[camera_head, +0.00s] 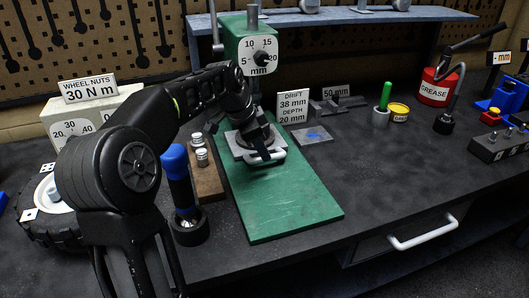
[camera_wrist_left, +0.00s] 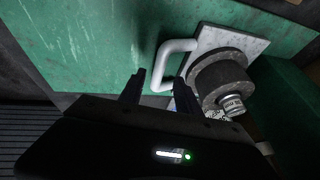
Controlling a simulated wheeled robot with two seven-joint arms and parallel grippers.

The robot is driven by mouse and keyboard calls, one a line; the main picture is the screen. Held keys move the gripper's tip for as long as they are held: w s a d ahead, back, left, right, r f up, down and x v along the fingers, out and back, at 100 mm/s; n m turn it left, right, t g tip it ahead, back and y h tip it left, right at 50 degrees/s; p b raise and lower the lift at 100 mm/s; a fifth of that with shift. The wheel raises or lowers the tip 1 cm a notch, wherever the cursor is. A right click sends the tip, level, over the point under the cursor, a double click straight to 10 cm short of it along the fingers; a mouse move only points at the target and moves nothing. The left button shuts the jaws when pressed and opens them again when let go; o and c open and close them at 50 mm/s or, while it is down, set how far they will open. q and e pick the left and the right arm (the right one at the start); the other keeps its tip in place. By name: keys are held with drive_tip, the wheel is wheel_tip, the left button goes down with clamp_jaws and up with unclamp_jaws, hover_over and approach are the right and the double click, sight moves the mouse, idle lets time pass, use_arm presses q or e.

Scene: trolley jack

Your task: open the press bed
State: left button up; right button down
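The press bed is a grey metal plate (camera_head: 236,146) with a white bar handle (camera_head: 270,158) on its front, under the green press head (camera_head: 252,45). The plate (camera_wrist_left: 210,42) and handle (camera_wrist_left: 166,55) also show in the left wrist view. A dark round block (camera_wrist_left: 222,78) sits on the plate, with a small labelled metal piece. My left gripper (camera_head: 262,152) is at the handle. In the left wrist view its two fingers (camera_wrist_left: 160,92) are apart, with the handle's near end between or just beyond their tips; contact is unclear. My right gripper is out of view.
The green base board (camera_head: 285,205) is clear in front of the bed. A blue-handled tool (camera_head: 178,175) stands left of it, beside a brown board (camera_head: 208,185) with small metal parts. A drift sign (camera_head: 292,106) stands to the right. A drawer handle (camera_head: 423,233) sticks out front right.

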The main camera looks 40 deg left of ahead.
use_arm(q)
drive_tip(key=shift+x, duration=1.65)
drive_tip(key=shift+c, duration=0.3)
clamp_jaws()
